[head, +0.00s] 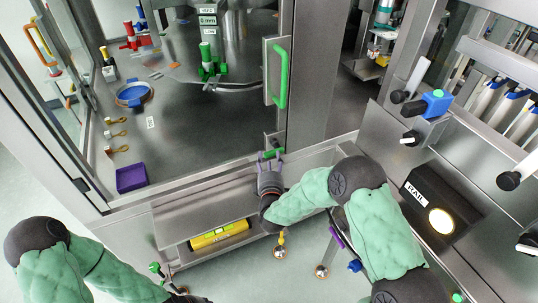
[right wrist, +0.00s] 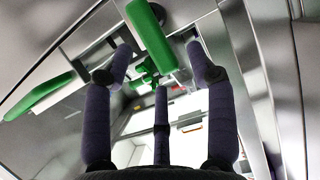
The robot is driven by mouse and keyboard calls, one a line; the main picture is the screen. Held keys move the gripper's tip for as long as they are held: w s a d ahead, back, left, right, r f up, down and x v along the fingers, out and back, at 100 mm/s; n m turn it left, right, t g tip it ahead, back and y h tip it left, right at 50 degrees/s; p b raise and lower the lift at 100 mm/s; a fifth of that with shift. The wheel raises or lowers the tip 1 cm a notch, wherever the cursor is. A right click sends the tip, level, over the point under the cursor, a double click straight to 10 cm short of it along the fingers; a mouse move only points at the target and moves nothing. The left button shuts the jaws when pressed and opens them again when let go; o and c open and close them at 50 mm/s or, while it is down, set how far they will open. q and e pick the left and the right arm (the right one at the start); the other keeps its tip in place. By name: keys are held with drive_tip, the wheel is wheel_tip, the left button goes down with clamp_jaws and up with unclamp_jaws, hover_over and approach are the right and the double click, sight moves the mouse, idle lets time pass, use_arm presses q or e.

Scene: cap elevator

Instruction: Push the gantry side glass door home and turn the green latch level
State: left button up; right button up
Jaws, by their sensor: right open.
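The gantry side glass door (head: 190,130) is a metal-framed pane with a green handle (head: 281,75) at its right side. I cannot tell from here whether it sits fully home. The small green latch (head: 274,153) is below the handle, by the door's lower right corner. My right gripper (head: 269,157) is at the latch, its fingers open. In the right wrist view, the latch (right wrist: 151,38) runs tilted between the spread fingers (right wrist: 158,75), with no clear grip on it. The green handle (right wrist: 38,95) shows at left there.
Behind the glass are a blue ring (head: 134,94), a purple bin (head: 131,178) and green fittings (head: 208,66). A yellow cylinder (head: 218,237) lies in the open shelf below the door. A dark box labelled RAIL (head: 432,205) and a blue-knobbed clamp (head: 433,104) stand right of my right arm.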

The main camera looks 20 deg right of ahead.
drive_tip(key=v, duration=0.8)
drive_tip(key=shift+s, duration=0.3)
drive_tip(key=shift+a, duration=0.1)
